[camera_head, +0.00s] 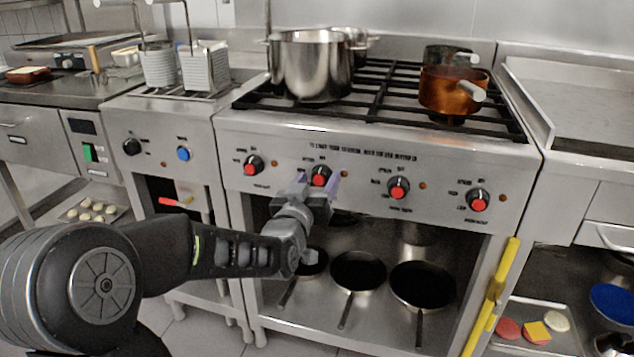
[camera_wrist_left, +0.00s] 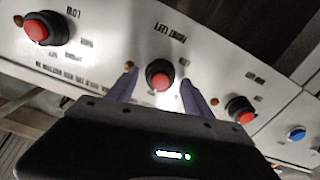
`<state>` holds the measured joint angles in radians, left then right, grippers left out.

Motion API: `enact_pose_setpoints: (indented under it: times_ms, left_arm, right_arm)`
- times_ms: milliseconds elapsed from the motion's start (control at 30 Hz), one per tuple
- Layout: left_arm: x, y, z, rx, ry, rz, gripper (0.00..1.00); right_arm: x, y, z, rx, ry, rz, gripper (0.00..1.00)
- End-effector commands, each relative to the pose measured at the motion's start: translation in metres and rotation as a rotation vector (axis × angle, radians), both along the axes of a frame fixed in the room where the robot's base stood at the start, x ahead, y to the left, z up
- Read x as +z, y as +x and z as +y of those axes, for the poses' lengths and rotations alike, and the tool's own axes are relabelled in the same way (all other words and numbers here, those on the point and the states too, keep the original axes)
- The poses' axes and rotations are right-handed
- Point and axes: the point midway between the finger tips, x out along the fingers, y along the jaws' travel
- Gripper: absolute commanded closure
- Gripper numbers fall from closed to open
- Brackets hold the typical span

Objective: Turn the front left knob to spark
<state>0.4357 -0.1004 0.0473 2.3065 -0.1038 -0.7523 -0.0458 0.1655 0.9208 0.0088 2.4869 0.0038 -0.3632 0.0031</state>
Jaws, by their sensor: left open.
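The stove front (camera_head: 360,153) carries a row of black knobs with red caps. My left gripper (camera_head: 317,188) is at the second knob from the left (camera_head: 320,175). In the left wrist view, this knob (camera_wrist_left: 160,74) sits between the two open fingers (camera_wrist_left: 160,88), one on each side. Gaps show beside it, and I see no clear contact. The leftmost red-capped knob (camera_head: 253,165) is free; it also shows at the right in the left wrist view (camera_wrist_left: 240,110). The small lettering by the knobs is too blurred to read surely. My right gripper is not in view.
Two more red-capped knobs (camera_head: 398,188) (camera_head: 478,200) are to the right. A steel pot (camera_head: 310,65) and a copper pan (camera_head: 452,90) stand on the grates. Dark pans (camera_head: 358,271) lie on the shelf below. A blue knob (camera_head: 183,154) is on the unit at left.

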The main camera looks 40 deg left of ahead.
Motion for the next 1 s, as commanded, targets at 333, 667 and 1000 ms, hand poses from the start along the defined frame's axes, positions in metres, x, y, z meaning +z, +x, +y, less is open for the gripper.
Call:
enact_pose_setpoints:
  times_ms: [333,667,1000]
  left_arm:
    - [0.0,-0.0003,-0.0002,0.0,0.0,0.0,0.64]
    - [-0.0001,-0.0004,-0.0003,0.0,0.0,0.0,0.91]
    - [-0.0006,-0.0004,-0.0004,-0.001,-0.006,-0.002,1.0]
  right_arm:
    - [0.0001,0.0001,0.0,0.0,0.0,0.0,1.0]
    - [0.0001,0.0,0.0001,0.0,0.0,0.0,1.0]
    - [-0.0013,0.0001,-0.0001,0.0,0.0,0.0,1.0]
